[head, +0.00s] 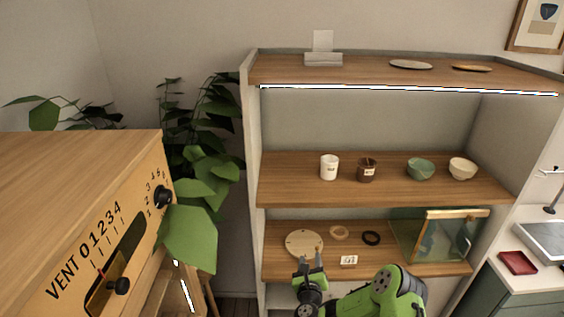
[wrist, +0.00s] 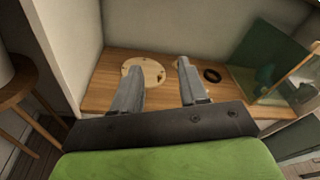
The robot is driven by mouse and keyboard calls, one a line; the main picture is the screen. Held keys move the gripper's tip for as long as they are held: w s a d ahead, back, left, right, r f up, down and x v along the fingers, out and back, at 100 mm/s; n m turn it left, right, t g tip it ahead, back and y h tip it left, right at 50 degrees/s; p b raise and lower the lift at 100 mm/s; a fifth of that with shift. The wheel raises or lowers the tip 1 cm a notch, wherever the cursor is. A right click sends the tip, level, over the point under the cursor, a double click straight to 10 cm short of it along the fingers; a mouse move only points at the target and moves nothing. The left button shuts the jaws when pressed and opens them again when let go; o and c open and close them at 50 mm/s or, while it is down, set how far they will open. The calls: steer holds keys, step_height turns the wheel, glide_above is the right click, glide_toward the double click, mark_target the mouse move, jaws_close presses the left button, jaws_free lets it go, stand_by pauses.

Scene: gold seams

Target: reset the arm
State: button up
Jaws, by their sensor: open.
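My gripper (head: 309,266) is in front of the lower shelf (head: 286,270) of the shelving unit in the head view. Its two grey fingers are apart with nothing between them. In the wrist view my gripper (wrist: 160,80) points at the same shelf (wrist: 100,97), and a round wooden board (wrist: 150,70) lies beyond the fingers, partly covered by them. My green and black arm reaches in from the bottom of the head view.
The lower shelf also holds a tan ring (head: 339,232), a black ring (head: 372,238), a small white card (head: 349,261) and a glass-fronted case (head: 440,238). Cups and bowls stand on the shelf above. A wooden cabinet (head: 80,170) and a plant (head: 195,190) are at left.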

steer(key=a+r+n+g+y, duration=0.2)
steer(key=a+r+n+y, duration=0.6)
steer(key=r+n, duration=0.55)
steer(key=s+r+n+g+b, duration=0.2)
steer(key=s+r+n+g, duration=0.2)
steer(key=s+r+n, duration=0.5)
steer(key=s+d+r+n+g+h+b, duration=0.1)
steer(key=s+d+n, duration=0.4)
steer(key=s, duration=1)
steer(key=s+d+r+n+g+h, duration=0.1)
steer(key=s+d+n+g+h, duration=0.2)
steer(key=s+d, duration=0.6)
steer(key=s+n+h, duration=0.2)
steer(key=s, duration=0.5)
steer(key=shift+d+g+b, duration=0.15)
steer(key=shift+g+b, duration=0.25)
